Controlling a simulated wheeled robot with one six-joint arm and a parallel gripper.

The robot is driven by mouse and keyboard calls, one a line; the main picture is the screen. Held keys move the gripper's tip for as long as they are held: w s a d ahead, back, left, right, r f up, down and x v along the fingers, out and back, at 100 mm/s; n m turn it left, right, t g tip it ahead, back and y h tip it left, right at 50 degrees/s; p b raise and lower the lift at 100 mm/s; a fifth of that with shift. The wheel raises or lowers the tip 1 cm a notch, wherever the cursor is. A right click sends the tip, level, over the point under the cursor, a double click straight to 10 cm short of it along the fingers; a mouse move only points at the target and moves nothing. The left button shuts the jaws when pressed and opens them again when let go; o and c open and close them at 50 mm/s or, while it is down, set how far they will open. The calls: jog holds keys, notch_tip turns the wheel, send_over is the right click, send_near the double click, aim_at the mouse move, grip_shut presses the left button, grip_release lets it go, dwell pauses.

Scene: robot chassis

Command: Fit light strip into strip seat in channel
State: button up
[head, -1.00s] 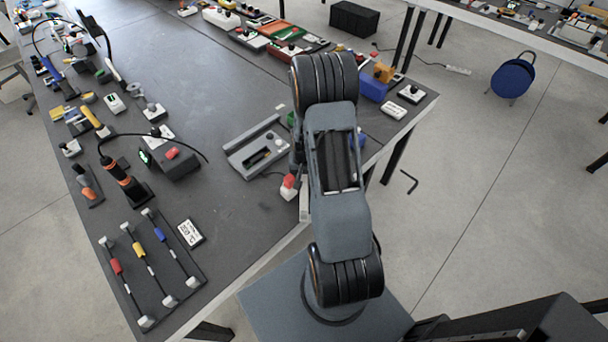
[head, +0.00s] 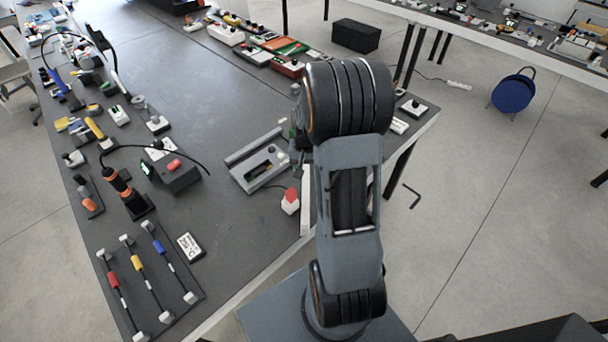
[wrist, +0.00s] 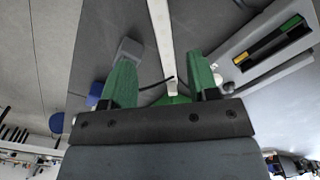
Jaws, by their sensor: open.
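A long white bar (wrist: 161,40), which looks like the light strip, shows in the wrist view, running down between my fingers. My gripper (wrist: 159,60) is open, with one green finger on each side of the bar and gaps visible. I cannot tell how far below the fingertips it lies. In the head view a pale upright bar (head: 306,200) shows beside my arm at the table edge. The grey channel fixture (head: 240,158) lies left of my arm; in the wrist view its grey body (wrist: 245,45) is at right, with a dark slot (wrist: 272,46).
A red-topped white button (head: 290,203) stands near the table edge, beside my arm. A black box with a red button (head: 175,178) is left of the fixture. In the wrist view a grey block (wrist: 128,50) and a blue object (wrist: 96,94) are left of the bar.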

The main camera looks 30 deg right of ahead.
jog(key=s+a+r+n+t, duration=0.2)
jog(key=s+a+r+n, duration=0.2)
jog(key=a+r, duration=0.8)
notch_tip(320, 180, up, 2)
jog(key=shift+s+n+t, duration=0.4)
jog(key=shift+s, duration=0.65)
jog(key=s+a+r, duration=0.1)
jog(key=s+a+n, duration=0.1)
jog(key=s, duration=0.1)
jog(key=s+a+r+n+t, duration=0.1)
jog(key=s, duration=0.1)
jog(key=shift+a+r, duration=0.35)
jog(key=shift+c, duration=0.8)
jog(key=shift+s+a, duration=0.15)
jog(key=shift+s, duration=0.05)
jog(key=shift+c, duration=0.2)
jog(key=shift+a, duration=0.2)
